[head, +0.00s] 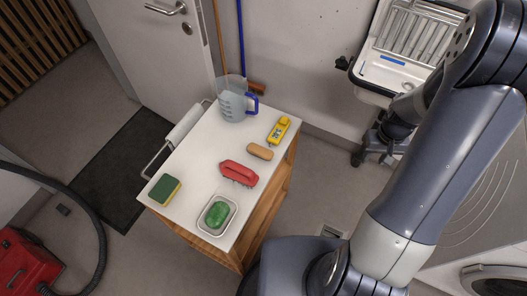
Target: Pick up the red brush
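The red brush (238,173) lies on the white top of a small wooden cart (187,148), near its right edge. Its dark bristles show along the lower side. It lies between a tan oblong piece (260,151) and a white dish (217,230) holding a green soap-like lump (217,215). It touches neither of them. My arm rises on the right side of the head view, well apart from the brush. I cannot make out my gripper's fingers in this view.
Also on the cart are a yellow device (279,130), a measuring jug (233,103) with a blue handle, and a green-yellow sponge (164,190). A towel hangs on the cart's left rail. A red vacuum (25,265) stands lower left. A white basin (400,72) is upper right.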

